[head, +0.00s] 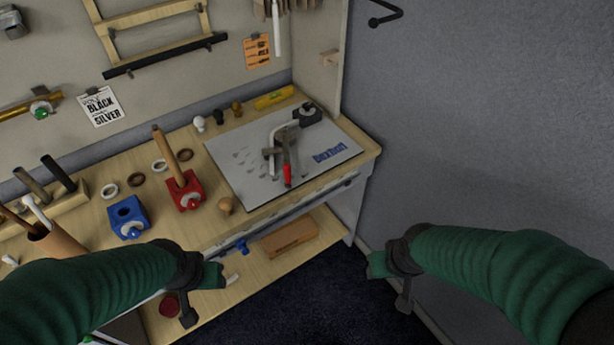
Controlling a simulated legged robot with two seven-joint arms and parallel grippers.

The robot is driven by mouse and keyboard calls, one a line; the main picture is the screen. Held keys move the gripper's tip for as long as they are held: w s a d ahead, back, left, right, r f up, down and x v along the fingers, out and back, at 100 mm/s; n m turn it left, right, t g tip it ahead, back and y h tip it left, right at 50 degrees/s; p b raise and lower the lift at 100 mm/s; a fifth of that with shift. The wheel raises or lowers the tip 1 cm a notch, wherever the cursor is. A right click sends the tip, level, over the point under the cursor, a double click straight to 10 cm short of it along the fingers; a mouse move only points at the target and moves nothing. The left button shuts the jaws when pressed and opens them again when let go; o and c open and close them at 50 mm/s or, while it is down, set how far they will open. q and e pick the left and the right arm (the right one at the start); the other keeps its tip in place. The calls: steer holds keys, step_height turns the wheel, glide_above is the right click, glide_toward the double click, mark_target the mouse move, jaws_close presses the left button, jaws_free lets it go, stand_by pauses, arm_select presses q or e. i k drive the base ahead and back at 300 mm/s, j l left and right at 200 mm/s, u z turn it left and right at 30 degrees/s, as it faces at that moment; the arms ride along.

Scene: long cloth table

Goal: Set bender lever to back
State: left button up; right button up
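The bender (281,147) stands on a grey board (236,173) marked with dark blue lettering, at the right end of the workbench. It has a pale curved frame, and a lever with a red grip (287,174) points toward the bench's front edge. My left gripper (206,292) is in front of the bench, low and apart from the bender. My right gripper (389,284) is over the floor, right of the bench, touching nothing visible.
A red block (186,193) with a wooden handle and a blue block (128,219) stand left of the board. Small knobs and rings lie around them. A lower shelf holds a wooden box (289,240). A grey wall (470,130) bounds the right side.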

mark_target(285, 150)
steer(key=i+l+u, duration=0.25)
steer(key=i+l, duration=0.15)
steer(key=i+l+u, duration=0.25)
steer(key=i+l, duration=0.25)
steer(key=i+j+u, duration=0.2)
steer(key=u, duration=0.25)
